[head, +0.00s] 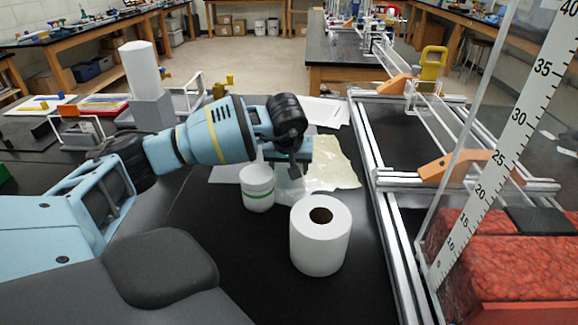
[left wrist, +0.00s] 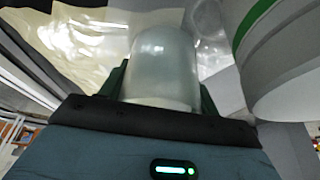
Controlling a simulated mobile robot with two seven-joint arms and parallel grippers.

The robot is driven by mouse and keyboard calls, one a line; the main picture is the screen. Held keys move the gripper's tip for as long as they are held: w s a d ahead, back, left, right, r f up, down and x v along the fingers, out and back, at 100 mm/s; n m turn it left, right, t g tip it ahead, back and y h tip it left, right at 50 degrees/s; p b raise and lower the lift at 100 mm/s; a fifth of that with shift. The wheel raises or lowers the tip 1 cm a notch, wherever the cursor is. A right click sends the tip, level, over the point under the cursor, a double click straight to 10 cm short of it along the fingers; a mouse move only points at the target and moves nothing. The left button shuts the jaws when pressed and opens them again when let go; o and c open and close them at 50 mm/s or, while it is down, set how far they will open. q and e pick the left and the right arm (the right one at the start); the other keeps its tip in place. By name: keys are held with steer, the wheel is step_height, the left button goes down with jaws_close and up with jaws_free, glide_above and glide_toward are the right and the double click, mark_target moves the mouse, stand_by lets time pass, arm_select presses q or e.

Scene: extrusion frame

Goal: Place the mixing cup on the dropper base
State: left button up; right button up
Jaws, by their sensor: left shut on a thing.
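My left gripper (head: 292,165) is shut on a translucent, pale cup, which I take to be the mixing cup (left wrist: 163,62). In the left wrist view the cup sits between the two dark green fingers of the gripper (left wrist: 163,92). In the head view the cup (head: 290,186) is partly hidden behind the gripper. A white round container with a green band (head: 258,190) stands just left of it, and shows large at the right of the left wrist view (left wrist: 285,65). I cannot tell which thing is the dropper base. My right gripper is out of view.
A white paper roll (head: 320,236) stands upright in front of the gripper. A crumpled yellowish sheet (head: 335,165) lies behind. An aluminium extrusion frame (head: 398,235) and a ruler (head: 505,145) stand right. A white cylinder on a grey block (head: 152,108) stands left.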

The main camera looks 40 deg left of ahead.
arm_select(q)
steer(key=shift+f, duration=0.2)
steer(key=o, duration=0.9)
steer(key=shift+o, duration=0.2)
steer(key=shift+r, duration=0.1)
steer(key=shift+d+r, duration=0.1)
steer(key=shift+r, duration=0.3)
steer(key=v, duration=1)
steer(key=shift+r+p, duration=0.1)
steer(key=shift+p, duration=0.2)
steer(key=shift+o, duration=0.5)
steer(key=shift+s+d+r, duration=0.2)
steer(key=shift+r, duration=0.4)
